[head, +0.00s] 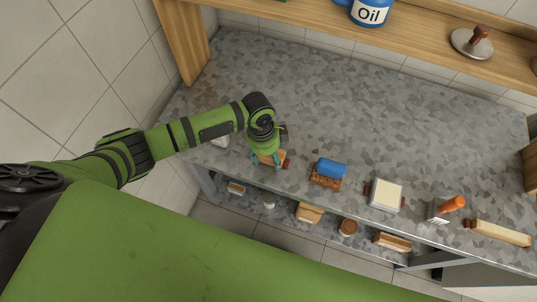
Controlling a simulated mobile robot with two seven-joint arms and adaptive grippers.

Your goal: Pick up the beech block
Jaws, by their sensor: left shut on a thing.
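My left gripper (266,163) points down at the front edge of the grey counter, left of the middle. Its teal fingers are shut on a small light-brown wooden block (268,158), which looks like the beech block. A dark reddish end of it shows right of the fingers. The gripper hides much of the block, and I cannot tell whether it still touches the counter. My right gripper is not in view.
Along the counter (330,95) front stand a blue-topped brown brush (328,172), a pale block (385,195), an orange-handled brush (445,208) and a long wooden piece (500,233). Several items sit on a lower shelf. A wooden shelf (290,20) runs behind; the counter's back is clear.

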